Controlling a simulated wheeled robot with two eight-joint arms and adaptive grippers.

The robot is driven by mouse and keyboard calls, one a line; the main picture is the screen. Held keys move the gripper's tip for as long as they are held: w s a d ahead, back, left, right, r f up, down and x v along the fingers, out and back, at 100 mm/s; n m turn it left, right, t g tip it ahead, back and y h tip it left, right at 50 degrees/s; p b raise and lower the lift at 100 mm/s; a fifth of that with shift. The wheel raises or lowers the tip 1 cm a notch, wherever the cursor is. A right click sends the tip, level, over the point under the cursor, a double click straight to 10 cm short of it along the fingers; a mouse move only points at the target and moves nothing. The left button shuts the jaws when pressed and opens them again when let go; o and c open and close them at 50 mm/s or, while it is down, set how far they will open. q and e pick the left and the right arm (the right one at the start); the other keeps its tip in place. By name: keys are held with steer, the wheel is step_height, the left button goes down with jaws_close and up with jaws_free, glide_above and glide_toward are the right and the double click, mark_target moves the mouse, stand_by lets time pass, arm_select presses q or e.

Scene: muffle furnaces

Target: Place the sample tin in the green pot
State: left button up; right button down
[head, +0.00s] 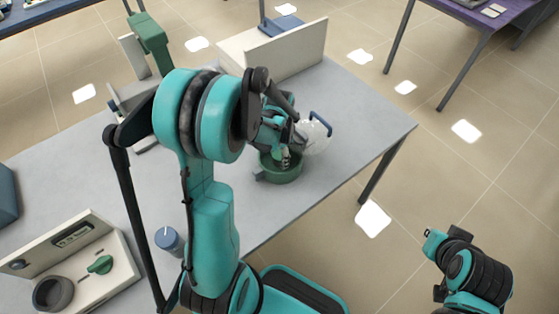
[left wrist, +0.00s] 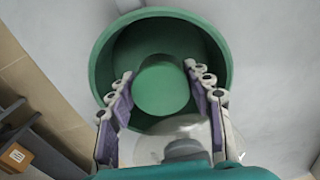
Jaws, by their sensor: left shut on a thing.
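The green pot (head: 281,175) stands on the grey table near its right edge, and its open round rim also fills the top of the left wrist view (left wrist: 98,72). My left gripper (head: 284,152) is above the pot, pointing down into it. In the left wrist view my left gripper (left wrist: 160,76) is shut on the sample tin (left wrist: 163,92), a green round-topped tin between the two fingers. The tin appears inside the pot's rim. Whether it touches the pot floor cannot be told. The arm and gripper hide most of the tin in the head view.
A clear round object (head: 315,138) with a blue handle (head: 321,122) is right beside the gripper. A blue-topped container (head: 168,240) and a pale device with a green knob (head: 99,264) are at left. A white panel (head: 300,52) stands behind. Part of my right arm shows lower right.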

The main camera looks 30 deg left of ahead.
arm_select(q)
step_height(320, 180, down, 2)
steer(key=shift+f+b, duration=0.2)
steer(key=shift+b, duration=0.15)
steer(key=shift+r, duration=0.1)
steer(key=shift+f, duration=0.2)
steer(key=o, duration=1.2)
steer(key=shift+r, duration=0.1)
